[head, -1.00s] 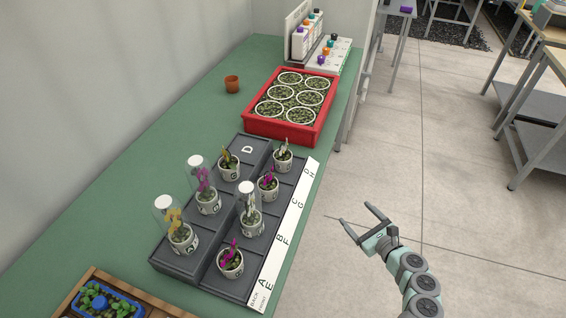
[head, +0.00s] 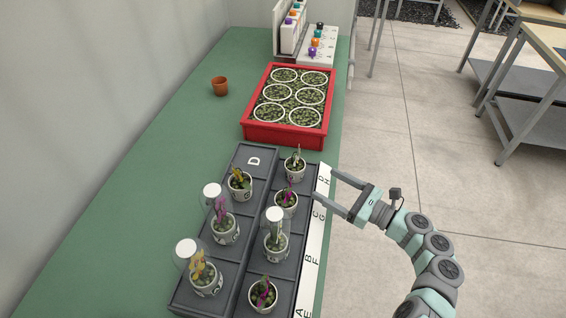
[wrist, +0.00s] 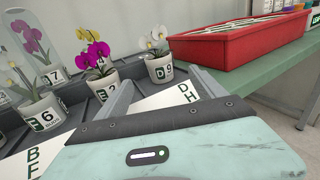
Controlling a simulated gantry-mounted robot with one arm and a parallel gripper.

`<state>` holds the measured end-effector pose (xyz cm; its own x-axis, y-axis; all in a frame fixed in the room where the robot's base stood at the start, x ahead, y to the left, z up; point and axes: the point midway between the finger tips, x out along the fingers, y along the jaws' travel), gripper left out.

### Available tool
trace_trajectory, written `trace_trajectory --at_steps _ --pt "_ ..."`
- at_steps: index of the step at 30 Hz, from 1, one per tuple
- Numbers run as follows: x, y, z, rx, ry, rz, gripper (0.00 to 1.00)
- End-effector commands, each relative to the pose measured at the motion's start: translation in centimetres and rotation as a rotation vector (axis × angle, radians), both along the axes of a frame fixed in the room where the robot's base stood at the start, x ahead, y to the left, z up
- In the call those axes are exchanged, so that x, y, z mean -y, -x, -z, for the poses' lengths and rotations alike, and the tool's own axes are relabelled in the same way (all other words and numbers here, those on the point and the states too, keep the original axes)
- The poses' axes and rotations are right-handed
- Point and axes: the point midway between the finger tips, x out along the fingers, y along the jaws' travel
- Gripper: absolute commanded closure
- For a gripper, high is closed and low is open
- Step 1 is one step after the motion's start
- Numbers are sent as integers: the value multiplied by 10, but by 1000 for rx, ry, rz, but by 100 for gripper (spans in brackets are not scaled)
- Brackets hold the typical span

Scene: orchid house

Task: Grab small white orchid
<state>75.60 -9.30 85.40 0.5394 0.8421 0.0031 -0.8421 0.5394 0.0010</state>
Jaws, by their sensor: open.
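The small white orchid (head: 295,162) stands upright in a white pot in slot H, at the far right of the dark tiered rack (head: 211,271). In the wrist view the white orchid (wrist: 156,40) has white petals, and its pot is uncovered and marked 9. My gripper (head: 326,184) is open and empty, just right of the rack by the white label strip, pointing left towards slots G and H. In the wrist view its fingers (wrist: 160,88) lie apart in front of the pots, with the white orchid beyond them. A taller white orchid (head: 276,228) stands under a clear tube in slot F.
A magenta orchid (head: 288,198) in slot G stands close to the white one. Other potted orchids, some under clear tubes, fill nearer slots. A terracotta pot (head: 220,87) stands on the green bench.

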Motion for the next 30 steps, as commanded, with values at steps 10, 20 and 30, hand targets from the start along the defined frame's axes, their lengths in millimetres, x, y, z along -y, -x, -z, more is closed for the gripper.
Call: trace_trajectory --at_steps 10,20,30 --pt "-41 -26 1 1 1 -1 21" --pt "-73 -43 -2 3 1 -1 21" --pt "-87 -53 -6 1 2 2 21"
